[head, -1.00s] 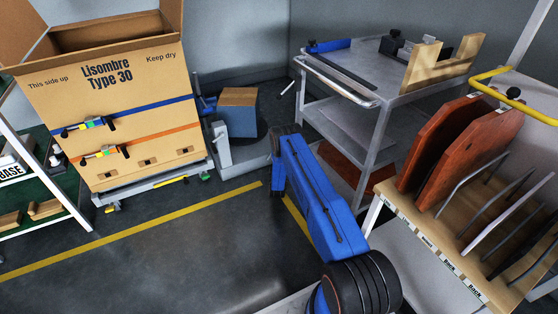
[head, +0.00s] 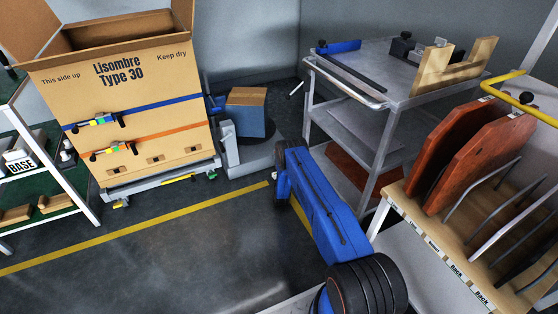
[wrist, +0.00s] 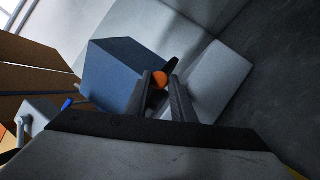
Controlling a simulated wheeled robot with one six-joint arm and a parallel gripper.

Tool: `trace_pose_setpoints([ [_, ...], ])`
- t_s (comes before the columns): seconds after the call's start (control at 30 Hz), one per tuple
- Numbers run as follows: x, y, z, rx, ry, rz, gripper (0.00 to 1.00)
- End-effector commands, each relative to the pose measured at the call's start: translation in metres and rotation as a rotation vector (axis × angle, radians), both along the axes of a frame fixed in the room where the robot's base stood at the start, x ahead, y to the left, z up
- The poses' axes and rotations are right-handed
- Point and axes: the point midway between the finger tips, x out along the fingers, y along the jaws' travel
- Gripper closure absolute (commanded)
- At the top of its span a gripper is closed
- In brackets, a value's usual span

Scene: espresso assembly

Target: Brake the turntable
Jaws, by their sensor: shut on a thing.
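The turntable (head: 240,168) is a low grey disc on the floor at the back, with a blue box (head: 245,120) standing on it, brown on top. A light grey upright part (head: 229,145) stands at its left edge. In the wrist view, my gripper (wrist: 161,82) has its two dark fingers close together around a small orange knob (wrist: 159,79). A black piece (wrist: 171,66) shows beside the knob. The blue box (wrist: 120,75) is just behind and left of the fingers. In the head view my blue arm reaches toward the turntable, and my fingers are hidden there.
A large cardboard carton (head: 130,90) with blue and orange straps stands on a wheeled base at left. A grey cart (head: 385,110) stands right of my arm. A rack with red-brown boards (head: 470,150) is at the right. The floor (head: 180,260) in front is clear.

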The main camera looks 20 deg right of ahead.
Motion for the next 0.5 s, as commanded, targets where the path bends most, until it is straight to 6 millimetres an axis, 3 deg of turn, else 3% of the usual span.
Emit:
trace_pose_setpoints([
  [0.47, -0.0004, 0.0028, -0.0016, -0.012, 0.003, 0.003, 1.0],
  [0.5, -0.0004, 0.0028, -0.0016, -0.012, 0.003, 0.003, 0.7],
])
